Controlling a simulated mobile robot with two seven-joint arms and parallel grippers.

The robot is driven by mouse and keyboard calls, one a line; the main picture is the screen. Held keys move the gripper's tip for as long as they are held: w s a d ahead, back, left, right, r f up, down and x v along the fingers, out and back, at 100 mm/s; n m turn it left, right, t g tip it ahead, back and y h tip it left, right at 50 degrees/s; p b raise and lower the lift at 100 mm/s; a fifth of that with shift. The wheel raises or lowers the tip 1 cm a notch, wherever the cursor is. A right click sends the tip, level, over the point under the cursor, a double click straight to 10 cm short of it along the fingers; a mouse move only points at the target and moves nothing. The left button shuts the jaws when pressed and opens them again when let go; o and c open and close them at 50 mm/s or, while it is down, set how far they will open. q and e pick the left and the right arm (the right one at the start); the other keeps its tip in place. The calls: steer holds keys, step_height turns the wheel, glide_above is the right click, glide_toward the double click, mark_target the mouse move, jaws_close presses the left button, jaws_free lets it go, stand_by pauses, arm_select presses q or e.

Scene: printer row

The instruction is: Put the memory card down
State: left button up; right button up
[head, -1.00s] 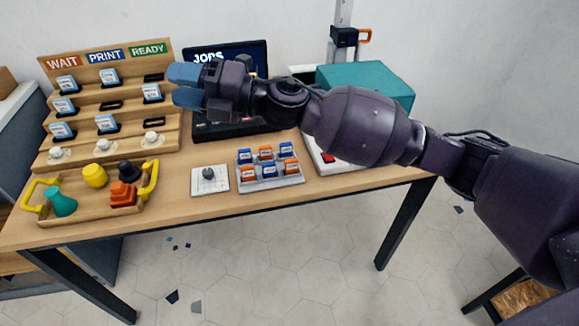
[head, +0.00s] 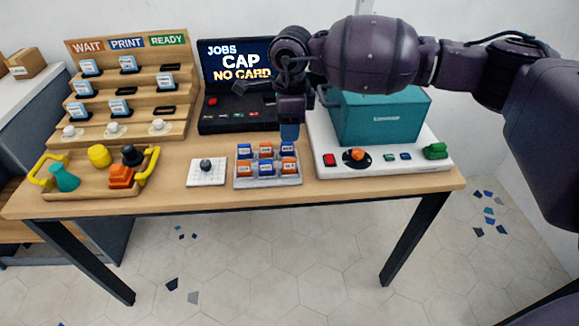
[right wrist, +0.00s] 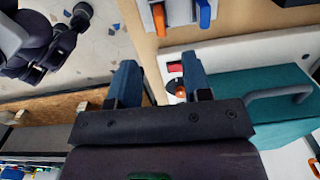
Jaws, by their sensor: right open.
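My right gripper (head: 290,130) points down just above the back right of a grey tray (head: 268,182). Its two blue fingers are apart, and the right wrist view shows nothing held between them (right wrist: 160,78). The tray holds several small labelled blue and orange cards, such as a blue card (head: 265,169) and an orange card (head: 243,168). I cannot tell which one is the memory card. The screen (head: 238,62) behind reads "JOBS CAP NO CARD". My left gripper is not in view.
A stepped wooden rack (head: 130,90) marked WAIT, PRINT and READY holds several light-blue cards. A tray with yellow handles (head: 90,185) and a white pad with a dark knob (head: 206,172) stand in front. A teal machine (head: 385,115) is right of the gripper.

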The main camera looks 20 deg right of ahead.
steer(key=shift+s+d+f, duration=0.2)
steer(key=shift+f, duration=0.1)
steer(key=b, duration=0.1)
glide_above(292, 159)
step_height(292, 159, down, 5)
steer(key=shift+s+a+r, duration=0.1)
steer(key=shift+a+r, duration=0.05)
steer(key=shift+f, duration=0.4)
step_height(292, 159, down, 5)
steer(key=shift+r+b, duration=0.1)
steer(key=shift+b, duration=0.85)
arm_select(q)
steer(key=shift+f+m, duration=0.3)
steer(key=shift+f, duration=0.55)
arm_select(e)
jaws_close()
